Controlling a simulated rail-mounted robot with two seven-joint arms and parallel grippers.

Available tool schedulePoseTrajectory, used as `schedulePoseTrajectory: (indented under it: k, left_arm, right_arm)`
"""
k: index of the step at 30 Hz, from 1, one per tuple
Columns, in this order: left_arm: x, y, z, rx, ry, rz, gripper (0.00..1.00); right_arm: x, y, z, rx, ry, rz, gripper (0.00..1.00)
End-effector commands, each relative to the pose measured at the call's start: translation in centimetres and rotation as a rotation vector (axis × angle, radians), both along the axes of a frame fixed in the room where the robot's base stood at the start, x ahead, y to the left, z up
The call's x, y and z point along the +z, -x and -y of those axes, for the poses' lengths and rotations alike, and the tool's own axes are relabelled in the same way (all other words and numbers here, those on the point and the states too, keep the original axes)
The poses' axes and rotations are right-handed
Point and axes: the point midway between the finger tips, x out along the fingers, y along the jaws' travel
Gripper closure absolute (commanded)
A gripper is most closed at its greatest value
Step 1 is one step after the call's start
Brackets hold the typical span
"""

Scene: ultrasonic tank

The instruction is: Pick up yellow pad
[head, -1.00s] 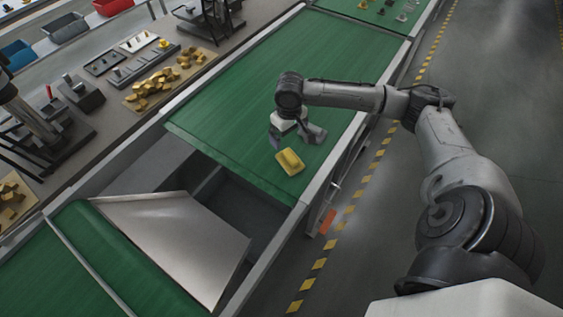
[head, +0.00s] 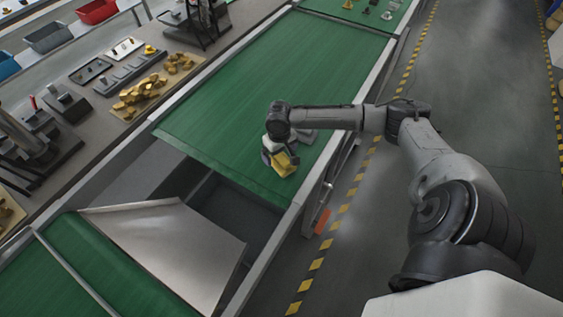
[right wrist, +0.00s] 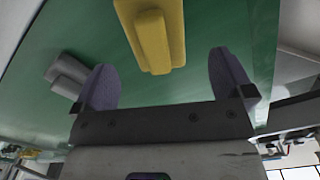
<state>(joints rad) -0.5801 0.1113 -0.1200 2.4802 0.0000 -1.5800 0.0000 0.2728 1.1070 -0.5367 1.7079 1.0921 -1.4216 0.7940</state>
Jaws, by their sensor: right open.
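The yellow pad (head: 286,166) lies on the green conveyor belt, near the belt's lower end. In the right wrist view the yellow pad (right wrist: 152,28) shows at the top, with a raised bar along it, just beyond the fingertips. My right gripper (head: 279,155) is over the pad and hides part of it in the head view. In the right wrist view my right gripper (right wrist: 162,75) is open, its two fingers apart with nothing between them. Whether a finger touches the pad I cannot tell. My left gripper is not in view.
A grey block (right wrist: 66,74) lies on the belt beside the left finger in the right wrist view. A sloping metal chute (head: 170,250) stands below the belt's end. A bench with yellow parts on a board (head: 150,90) runs along the left. Much of the green belt (head: 250,85) is clear.

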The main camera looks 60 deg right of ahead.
Motion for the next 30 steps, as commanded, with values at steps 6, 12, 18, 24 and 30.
schedulePoseTrajectory:
  k: [6,12,18,24,30]
  left_arm:
    - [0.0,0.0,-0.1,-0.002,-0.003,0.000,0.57]
    - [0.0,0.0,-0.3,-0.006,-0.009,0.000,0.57]
    - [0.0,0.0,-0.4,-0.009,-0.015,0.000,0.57]
    - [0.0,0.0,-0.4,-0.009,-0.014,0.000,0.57]
    - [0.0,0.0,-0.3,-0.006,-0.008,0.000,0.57]
  right_arm:
    - [-3.0,0.1,0.3,0.000,-0.001,-0.002,0.01]
    - [-4.4,0.1,0.3,0.001,0.000,-0.001,0.01]
    - [-4.5,0.1,0.4,0.002,0.001,0.000,0.01]
    - [-4.5,0.2,0.4,0.002,0.001,0.000,0.14]
    - [-4.5,0.1,0.4,0.002,0.001,0.000,0.34]
